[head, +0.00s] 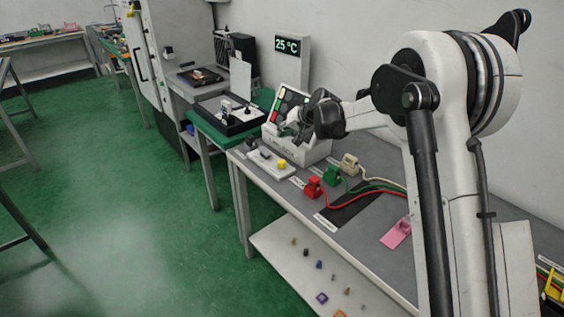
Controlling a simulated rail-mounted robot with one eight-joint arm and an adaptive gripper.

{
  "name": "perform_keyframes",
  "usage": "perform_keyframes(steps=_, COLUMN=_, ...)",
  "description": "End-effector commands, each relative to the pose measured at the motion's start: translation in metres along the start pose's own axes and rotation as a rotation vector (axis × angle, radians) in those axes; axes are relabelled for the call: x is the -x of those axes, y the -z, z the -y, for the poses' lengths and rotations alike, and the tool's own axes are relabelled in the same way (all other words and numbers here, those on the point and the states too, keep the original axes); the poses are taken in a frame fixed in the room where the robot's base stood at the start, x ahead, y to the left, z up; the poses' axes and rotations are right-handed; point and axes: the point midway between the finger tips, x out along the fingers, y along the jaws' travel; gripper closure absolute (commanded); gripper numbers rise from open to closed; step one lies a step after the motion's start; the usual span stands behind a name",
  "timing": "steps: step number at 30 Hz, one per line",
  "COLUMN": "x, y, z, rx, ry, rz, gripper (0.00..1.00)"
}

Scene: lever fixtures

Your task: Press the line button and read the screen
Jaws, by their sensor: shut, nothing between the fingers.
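A white console (315,152) stands on the grey bench, its sloped dark face (287,102) carrying round shapes and a coloured strip at its left edge. My gripper (297,135) is shut and empty, right in front of this face and hiding its right part. I cannot tell whether it touches the console. A low white block with a yellow button (282,163) lies in front of the console. No label marks which one is the line button. A wall-side display (288,45) behind reads "25 °C". No other lit screen is readable.
Red (313,187), green (332,175) and beige (350,164) cabled plugs sit on the bench right of the console. A pink piece (396,233) lies nearer. Small parts lie on the lower shelf (290,240). A black tray (230,115) stands on the green table behind.

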Motion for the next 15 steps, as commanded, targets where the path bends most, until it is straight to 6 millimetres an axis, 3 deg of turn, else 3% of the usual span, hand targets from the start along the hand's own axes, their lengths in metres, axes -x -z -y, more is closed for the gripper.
perform_keyframes(steps=15, x=-0.028, y=-0.020, z=-0.021, rx=0.000, ry=-0.001, rz=0.000, gripper=1.00)
